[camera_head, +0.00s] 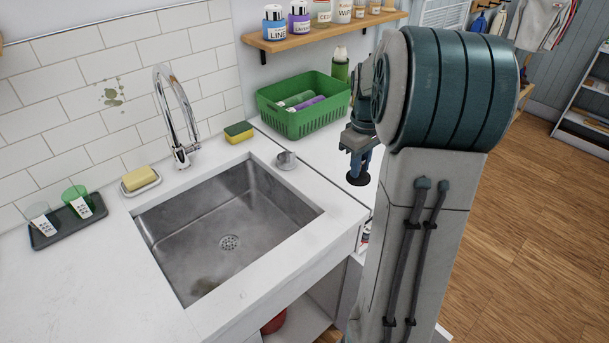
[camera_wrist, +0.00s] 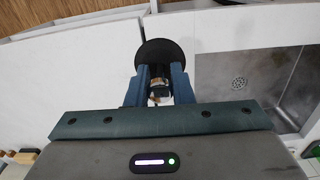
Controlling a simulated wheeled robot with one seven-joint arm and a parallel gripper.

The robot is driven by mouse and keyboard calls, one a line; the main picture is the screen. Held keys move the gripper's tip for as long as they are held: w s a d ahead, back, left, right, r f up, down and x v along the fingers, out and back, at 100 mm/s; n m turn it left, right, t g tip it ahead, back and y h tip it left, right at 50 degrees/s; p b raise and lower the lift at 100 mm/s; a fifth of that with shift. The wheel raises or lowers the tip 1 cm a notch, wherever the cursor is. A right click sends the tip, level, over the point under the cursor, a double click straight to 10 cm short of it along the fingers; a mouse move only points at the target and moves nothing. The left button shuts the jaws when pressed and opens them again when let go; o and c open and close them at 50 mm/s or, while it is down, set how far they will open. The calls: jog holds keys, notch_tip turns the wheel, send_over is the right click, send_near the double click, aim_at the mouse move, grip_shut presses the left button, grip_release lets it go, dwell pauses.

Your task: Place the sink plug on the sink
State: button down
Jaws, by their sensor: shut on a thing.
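The sink plug (camera_wrist: 158,52) is a black round disc with a stem. My gripper (camera_wrist: 158,85) is shut on its stem in the wrist view, with the disc beyond the fingertips. In the head view the plug (camera_head: 358,179) hangs disc-down under my gripper (camera_head: 359,158), to the right of the sink. The sink (camera_head: 190,240) is a steel basin set in a white counter, with a round drain (camera_head: 229,242) in its floor. The basin and drain (camera_wrist: 239,83) also show at the right of the wrist view. The plug is apart from the sink.
A chrome faucet (camera_head: 182,120) rises behind the basin. A sponge (camera_head: 239,132), a soap dish (camera_head: 141,181), a tray with cups (camera_head: 68,220) and a green basket (camera_head: 303,105) stand around it. A wooden shelf with bottles (camera_head: 320,33) hangs above. The space over the basin is clear.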

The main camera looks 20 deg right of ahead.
jog(key=shift+s+d+r, duration=0.2)
jog(key=shift+s+d, duration=0.15)
jog(key=w+a+f+p, duration=0.1)
jog(key=w+a+f, duration=0.1)
jog(key=w, duration=0.1)
jog(key=w+a+f, duration=0.1)
jog(key=w+f, duration=0.1)
jog(key=w, duration=0.1)
jog(key=w+a+f+p, duration=0.1)
jog(key=w+a+f, duration=0.1)
jog(key=w, duration=0.1)
jog(key=shift+w+a+f+p, duration=0.35)
jog(key=shift+w+f, duration=0.05)
jog(key=shift+f+p, duration=0.5)
jog(key=shift+f, duration=1.55)
jog(key=shift+f, duration=0.1)
jog(key=c, duration=1.3)
grip_release()
jog(key=shift+o, duration=0.2)
